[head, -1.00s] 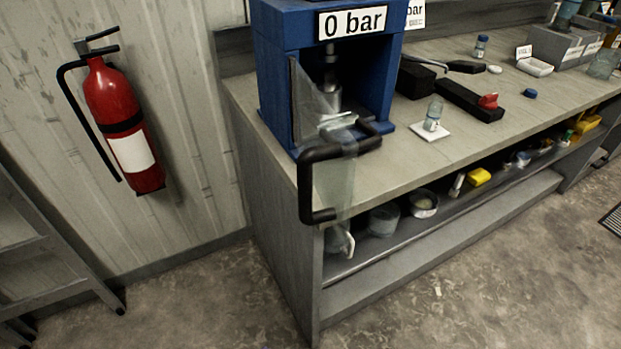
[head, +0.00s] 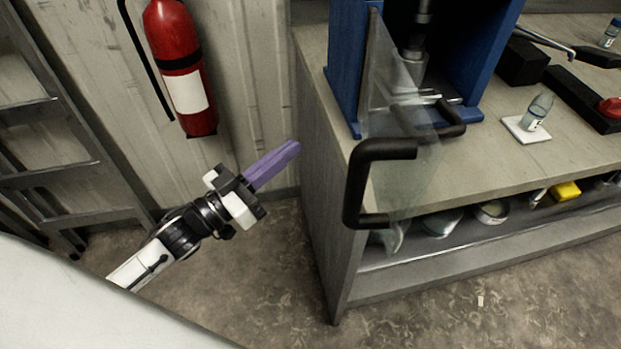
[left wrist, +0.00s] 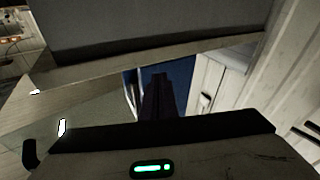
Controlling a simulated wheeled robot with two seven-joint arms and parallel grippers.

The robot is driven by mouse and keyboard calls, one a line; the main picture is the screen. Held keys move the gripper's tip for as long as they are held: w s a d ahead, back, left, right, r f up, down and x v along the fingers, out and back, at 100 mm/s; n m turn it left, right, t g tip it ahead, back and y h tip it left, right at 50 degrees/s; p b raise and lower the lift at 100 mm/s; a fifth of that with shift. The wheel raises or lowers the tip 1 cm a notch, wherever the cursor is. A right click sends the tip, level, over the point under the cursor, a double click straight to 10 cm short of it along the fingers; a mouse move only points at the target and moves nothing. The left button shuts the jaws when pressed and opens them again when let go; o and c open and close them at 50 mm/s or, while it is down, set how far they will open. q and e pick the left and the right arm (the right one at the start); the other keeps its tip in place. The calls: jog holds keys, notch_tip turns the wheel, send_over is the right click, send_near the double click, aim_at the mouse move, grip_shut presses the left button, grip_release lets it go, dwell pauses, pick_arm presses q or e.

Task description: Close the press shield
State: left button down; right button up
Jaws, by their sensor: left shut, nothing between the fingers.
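The press (head: 345,70) is a blue frame standing on the left end of the bench in the head view. Its clear shield (head: 385,90) stands swung open toward me, with a black bar handle (head: 352,190) on its outer side. My left gripper (head: 294,147) has purple fingers, shut and empty. It is to the left of the shield handle and the bench end, apart from both. In the left wrist view, the dark fingers (left wrist: 158,92) point forward, with a blue surface behind them. My right gripper is not in view.
The grey bench (head: 315,150) has a lower shelf holding bowls and a yellow item (head: 566,191). A small bottle (head: 538,108) stands on a white tile on the bench. A red fire extinguisher (head: 180,65) hangs on the wall, and a ladder (head: 50,140) leans at left.

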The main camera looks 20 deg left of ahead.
pick_arm(q)
notch_tip(320, 180, up, 12)
jog(key=s+d+m+g+h+b, duration=0.1)
jog(key=s+m+g+h+b, duration=0.1)
jog(key=m+g+h, duration=0.6)
jog(key=s+a+r+m+g+b, duration=0.25)
jog(key=s+r+m+g, duration=0.25)
jog(key=s+m+g, duration=0.5)
jog(key=s+d+n+g+p, duration=0.1)
jog(key=s+d+g+p, duration=0.1)
jog(key=d, duration=1.1)
jog(key=shift+s+d+n+g+h, duration=0.25)
jog(key=shift+s+n+g+h, duration=0.05)
jog(key=shift+s+g, duration=0.35)
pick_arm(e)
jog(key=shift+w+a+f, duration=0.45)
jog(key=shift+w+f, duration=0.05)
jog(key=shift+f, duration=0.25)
pick_arm(q)
jog(key=shift+w, duration=0.1)
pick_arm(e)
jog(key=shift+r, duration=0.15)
